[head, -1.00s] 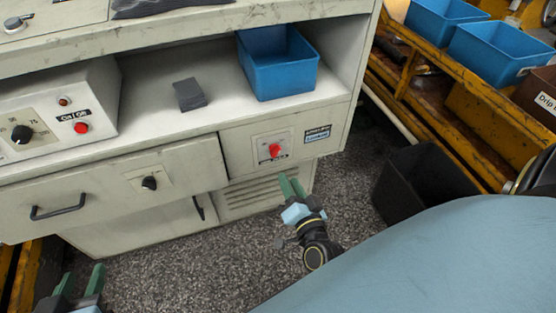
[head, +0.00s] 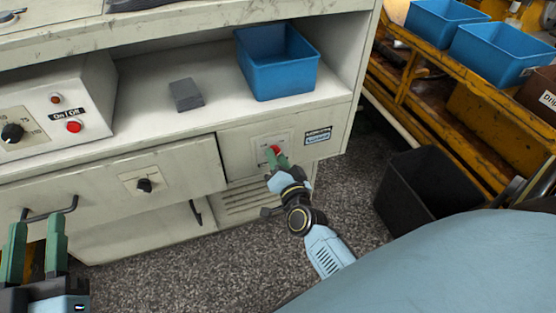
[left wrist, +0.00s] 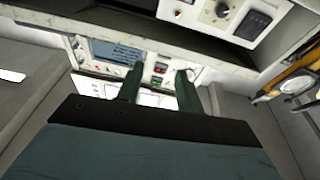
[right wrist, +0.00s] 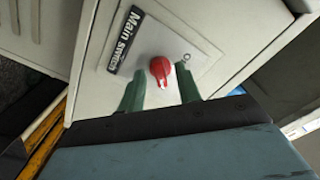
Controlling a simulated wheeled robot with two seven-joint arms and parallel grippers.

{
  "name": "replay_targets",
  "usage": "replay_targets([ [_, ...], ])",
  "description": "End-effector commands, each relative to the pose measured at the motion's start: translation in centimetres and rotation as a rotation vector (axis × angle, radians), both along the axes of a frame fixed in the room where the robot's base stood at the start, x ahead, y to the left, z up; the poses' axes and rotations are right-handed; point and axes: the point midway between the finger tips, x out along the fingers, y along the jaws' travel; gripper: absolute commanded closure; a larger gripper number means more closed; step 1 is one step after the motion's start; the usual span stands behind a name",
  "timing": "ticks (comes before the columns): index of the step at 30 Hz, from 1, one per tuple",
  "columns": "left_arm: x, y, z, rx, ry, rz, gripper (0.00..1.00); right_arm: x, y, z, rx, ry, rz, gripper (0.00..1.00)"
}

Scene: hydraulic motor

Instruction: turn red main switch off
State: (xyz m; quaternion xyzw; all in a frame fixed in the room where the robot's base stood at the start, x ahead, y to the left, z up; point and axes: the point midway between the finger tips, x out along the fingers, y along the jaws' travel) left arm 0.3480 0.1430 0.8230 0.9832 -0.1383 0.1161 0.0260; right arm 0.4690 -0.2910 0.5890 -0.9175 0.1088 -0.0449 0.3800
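The red main switch (head: 275,151) is a red rotary knob on a pale plate at the right of the cabinet front. In the right wrist view the red knob (right wrist: 160,70) sits beside a black "Main Switch" label (right wrist: 126,40), with its white mark toward the gripper. My right gripper (head: 277,160) is just in front of the knob and partly covers it in the head view. Its green fingers (right wrist: 161,84) are open, one on each side of the knob; contact cannot be told. My left gripper (head: 36,228) is open and empty at the lower left, near the drawer handle.
A black drawer handle (head: 50,209) and a black knob (head: 144,185) are on the drawer left of the switch. A control box with a red button (head: 74,126) and a blue bin (head: 277,65) stand on the shelf. A black bin (head: 425,185) stands on the floor at right.

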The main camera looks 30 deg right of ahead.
Motion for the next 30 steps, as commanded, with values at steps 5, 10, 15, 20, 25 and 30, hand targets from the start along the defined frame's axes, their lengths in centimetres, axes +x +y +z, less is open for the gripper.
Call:
replay_targets([
  [5,0.0,0.0,0.0,0.000,0.001,0.000,0.64,0.0,0.0,0.0,0.000,0.000,0.000,0.72],
  [10,0.0,0.0,0.0,0.000,0.001,0.000,0.64,0.0,0.0,0.0,0.000,0.000,0.000,0.94],
  [15,0.0,0.0,0.0,0.001,0.001,0.001,0.64,0.0,0.0,0.0,0.000,0.000,0.000,1.00],
  [20,0.1,0.0,-0.1,0.004,0.012,0.001,0.64,0.0,0.0,0.0,-0.008,0.002,0.000,1.00],
  [25,0.3,0.2,-1.9,0.037,0.123,0.007,0.64,0.0,0.0,0.1,-0.042,0.012,0.000,1.00],
  [30,0.3,0.9,-5.0,0.095,0.311,0.022,0.64,0.0,0.0,0.2,-0.111,0.029,0.001,1.00],
])
